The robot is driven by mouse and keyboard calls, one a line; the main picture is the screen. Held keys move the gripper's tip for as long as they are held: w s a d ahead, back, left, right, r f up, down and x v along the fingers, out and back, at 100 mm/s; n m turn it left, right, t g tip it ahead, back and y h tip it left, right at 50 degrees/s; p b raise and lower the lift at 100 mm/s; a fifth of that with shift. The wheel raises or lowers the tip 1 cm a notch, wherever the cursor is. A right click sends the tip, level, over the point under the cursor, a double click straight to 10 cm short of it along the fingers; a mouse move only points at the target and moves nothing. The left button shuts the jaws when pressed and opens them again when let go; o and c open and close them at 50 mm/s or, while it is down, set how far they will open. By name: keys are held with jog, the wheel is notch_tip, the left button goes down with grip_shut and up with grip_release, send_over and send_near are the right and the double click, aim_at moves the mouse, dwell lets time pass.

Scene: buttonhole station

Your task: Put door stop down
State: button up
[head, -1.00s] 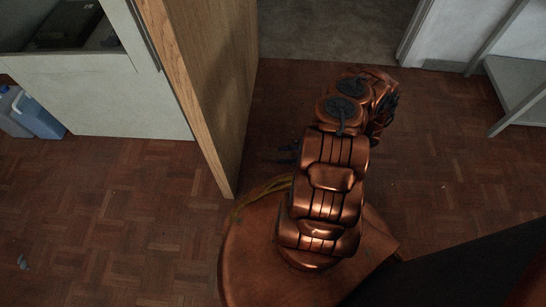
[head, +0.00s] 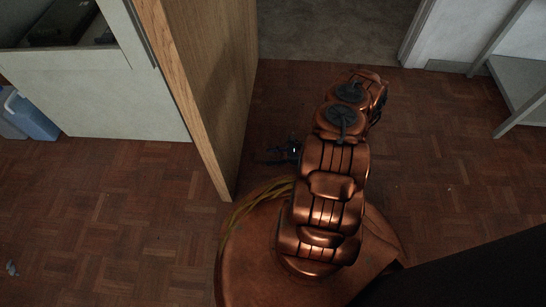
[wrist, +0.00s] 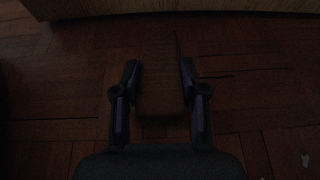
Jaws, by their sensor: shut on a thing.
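The door stop (wrist: 160,88) is a brown, wood-coloured block in the wrist view, between the two dark fingers of my gripper (wrist: 159,84). My gripper is shut on it. Its far end points toward the pale wooden edge at the top of the wrist view. The picture is dark, so I cannot tell whether the door stop touches the floor. In the head view my gripper (head: 278,154) shows only partly, low beside my arm and just right of the wooden door (head: 205,90). I cannot make out the door stop there.
The door stands open beside the doorway (head: 335,30). A pale cabinet (head: 105,95) is on the left, with a blue container (head: 33,118) beside it. A grey shelf unit (head: 520,85) stands at the right.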

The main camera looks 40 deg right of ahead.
jog(key=shift+f, duration=0.15)
jog(key=o, duration=1.2)
jog(key=shift+c, duration=0.2)
jog(key=shift+r, duration=0.25)
jog(key=p+v, duration=0.5)
jog(key=v, duration=0.6)
jog(key=shift+f, duration=0.1)
jog(key=shift+s+d, duration=0.35)
jog(key=shift+d, duration=0.05)
jog(key=shift+s, duration=0.1)
